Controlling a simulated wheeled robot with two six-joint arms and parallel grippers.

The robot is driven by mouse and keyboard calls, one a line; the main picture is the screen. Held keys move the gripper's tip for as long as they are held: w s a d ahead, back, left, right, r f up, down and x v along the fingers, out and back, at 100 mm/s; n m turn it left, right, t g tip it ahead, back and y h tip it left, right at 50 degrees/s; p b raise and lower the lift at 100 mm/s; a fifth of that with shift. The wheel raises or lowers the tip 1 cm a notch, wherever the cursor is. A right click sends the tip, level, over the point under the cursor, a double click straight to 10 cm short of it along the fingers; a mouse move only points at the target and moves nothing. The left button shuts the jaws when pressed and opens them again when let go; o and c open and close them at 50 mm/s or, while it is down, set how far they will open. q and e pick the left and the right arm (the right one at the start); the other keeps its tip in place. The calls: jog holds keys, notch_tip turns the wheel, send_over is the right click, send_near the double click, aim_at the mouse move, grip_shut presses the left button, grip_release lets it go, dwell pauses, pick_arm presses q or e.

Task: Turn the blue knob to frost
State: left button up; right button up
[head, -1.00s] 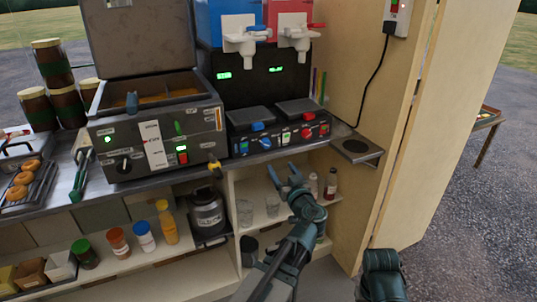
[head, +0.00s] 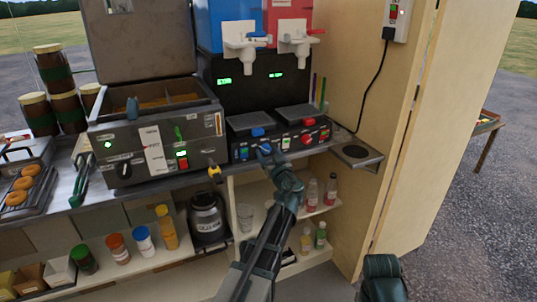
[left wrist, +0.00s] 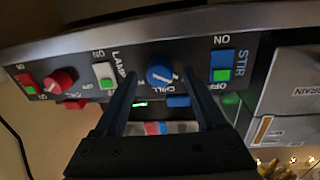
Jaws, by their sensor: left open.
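The blue knob (left wrist: 160,75), with a white pointer line, is on the dark front panel (head: 295,146) of the drink machine. The "CHILL" lettering is beside it in the left wrist view; I cannot read a frost mark. My left gripper (head: 268,150) is open in front of the panel and hides most of the knob in the head view. In the left wrist view its two fingers (left wrist: 160,80) are on either side of the knob, with gaps visible. I cannot tell how deep the fingertips reach.
A blue stir switch (left wrist: 222,66), a white lamp switch (left wrist: 104,74) and a red knob (left wrist: 59,82) are on the same panel. A fryer (head: 155,140) stands left of the machine. Bottles (head: 330,190) and a glass (head: 245,217) stand on the shelf below.

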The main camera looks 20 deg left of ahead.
pick_arm(q)
jog(key=shift+c, duration=0.3)
grip_shut()
jog(key=shift+m, duration=0.3)
jog(key=m+p, duration=0.1)
jog(key=m, duration=0.4)
jog(key=shift+w+r+g+p, duration=0.1)
jog(key=shift+r+g+p, duration=0.05)
jog(key=shift+g+p, duration=0.15)
jog(key=m+g+p, duration=0.1)
jog(key=m, duration=1)
jog(key=shift+w+d+g, duration=0.1)
jog(key=shift+g, duration=0.2)
jog(key=m+y, duration=0.1)
jog(key=m, duration=0.4)
jog(key=shift+g, duration=0.4)
jog(key=shift+m, duration=0.3)
